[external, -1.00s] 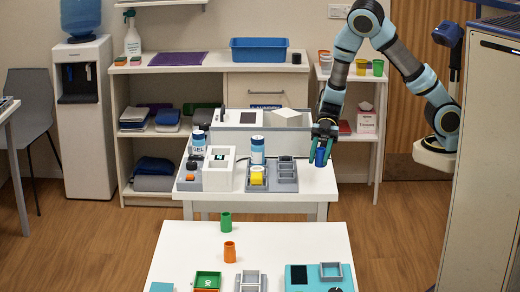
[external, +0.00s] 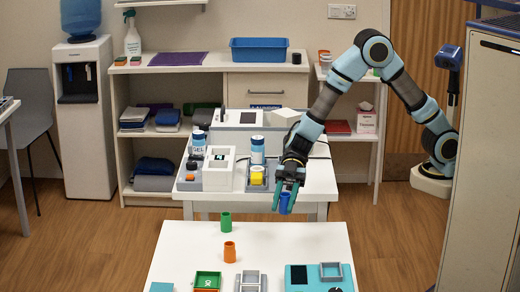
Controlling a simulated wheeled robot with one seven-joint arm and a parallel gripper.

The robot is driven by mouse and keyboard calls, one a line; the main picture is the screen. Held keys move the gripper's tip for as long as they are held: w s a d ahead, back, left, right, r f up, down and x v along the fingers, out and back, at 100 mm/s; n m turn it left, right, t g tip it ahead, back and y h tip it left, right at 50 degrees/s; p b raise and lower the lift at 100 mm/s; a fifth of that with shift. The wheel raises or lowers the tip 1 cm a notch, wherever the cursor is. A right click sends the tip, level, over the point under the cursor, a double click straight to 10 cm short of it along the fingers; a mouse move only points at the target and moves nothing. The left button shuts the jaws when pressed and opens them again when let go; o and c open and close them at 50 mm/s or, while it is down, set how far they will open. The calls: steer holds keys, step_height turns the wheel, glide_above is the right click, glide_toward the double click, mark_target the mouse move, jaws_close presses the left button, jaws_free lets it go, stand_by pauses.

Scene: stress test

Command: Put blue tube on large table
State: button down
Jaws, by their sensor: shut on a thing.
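The blue tube (external: 285,202) is held upright between the fingers of my gripper (external: 287,196). My gripper points down and is shut on it. In the picture the tube shows over the gap between the front edge of the back table (external: 322,180) and the far edge of the front table (external: 300,240). It looks raised, with nothing seen under it. A green tube (external: 226,222) and an orange tube (external: 230,252) stand upright on the front table. The pictures do not label which table is the large one.
Grey trays (external: 250,282), a green box (external: 207,281) and a teal device (external: 312,278) sit along the front table's near side. Bottles and lab devices crowd the back table.

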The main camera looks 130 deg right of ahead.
steer(key=w+a+f, duration=0.1)
steer(key=f, duration=0.1)
steer(key=w+a+f, duration=0.1)
steer(key=w, duration=0.1)
steer(key=w+a+f+b, duration=0.1)
steer(key=f, duration=0.1)
steer(key=shift+w+a+f, duration=0.35)
steer(key=shift+a, duration=0.05)
steer(key=shift+f, duration=2.25)
steer(key=shift+f, duration=0.1)
steer(key=c, duration=0.5)
jaws_free()
steer(key=shift+c, duration=0.2)
